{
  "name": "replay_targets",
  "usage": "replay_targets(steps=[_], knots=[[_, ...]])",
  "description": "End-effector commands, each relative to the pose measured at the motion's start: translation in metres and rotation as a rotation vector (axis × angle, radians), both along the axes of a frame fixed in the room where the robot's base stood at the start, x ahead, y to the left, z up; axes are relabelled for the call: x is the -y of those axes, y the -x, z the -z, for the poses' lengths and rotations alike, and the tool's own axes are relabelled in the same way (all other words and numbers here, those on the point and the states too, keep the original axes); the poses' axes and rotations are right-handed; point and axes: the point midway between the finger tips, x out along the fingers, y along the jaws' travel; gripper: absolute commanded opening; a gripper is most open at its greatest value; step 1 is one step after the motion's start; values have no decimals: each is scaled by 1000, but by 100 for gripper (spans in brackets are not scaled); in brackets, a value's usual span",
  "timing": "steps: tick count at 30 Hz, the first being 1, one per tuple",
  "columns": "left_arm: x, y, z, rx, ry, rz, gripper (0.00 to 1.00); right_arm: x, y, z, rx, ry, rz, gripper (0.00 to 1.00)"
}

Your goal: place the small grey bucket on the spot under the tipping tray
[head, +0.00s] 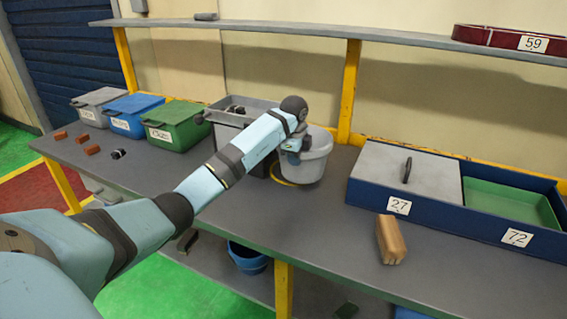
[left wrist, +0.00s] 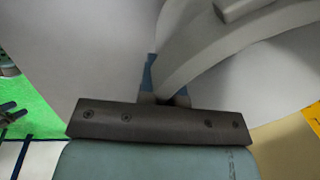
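The small grey bucket (head: 312,164) stands on the bench against the right side of the dark grey tray (head: 228,132). A yellow ring (head: 283,180) marked on the bench shows partly at the bucket's lower left; the bucket hides the rest. My left gripper (head: 291,155) is at the bucket's near upper side. In the left wrist view my left gripper (left wrist: 166,92) has its blue fingertips close around the bucket's pale curved handle (left wrist: 205,55), and the bucket fills much of the picture. My right gripper is not in view.
Grey (head: 98,104), blue (head: 132,114) and green (head: 176,124) lidded boxes stand to the left. A brown block (head: 390,240) lies near the front edge. A blue two-part tray (head: 455,215) is at right. The bench between bucket and block is clear.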

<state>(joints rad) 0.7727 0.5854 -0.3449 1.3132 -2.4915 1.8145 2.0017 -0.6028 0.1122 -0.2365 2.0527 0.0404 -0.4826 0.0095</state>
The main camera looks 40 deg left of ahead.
Motion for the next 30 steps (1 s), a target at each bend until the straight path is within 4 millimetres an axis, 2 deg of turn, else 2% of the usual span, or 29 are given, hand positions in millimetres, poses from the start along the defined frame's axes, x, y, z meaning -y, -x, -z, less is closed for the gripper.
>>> replay_targets(steps=[3,7,14,17,27,30], knots=[[0,0,10,1,0,-1,0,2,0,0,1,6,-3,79],[-6,1,13,2,-1,-2,0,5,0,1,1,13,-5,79],[-41,10,12,2,-1,-4,0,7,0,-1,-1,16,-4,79],[-39,10,24,0,1,0,0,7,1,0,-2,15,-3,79],[-39,9,27,1,-1,0,0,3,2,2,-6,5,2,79],[-39,10,28,0,-1,0,22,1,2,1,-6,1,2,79]])
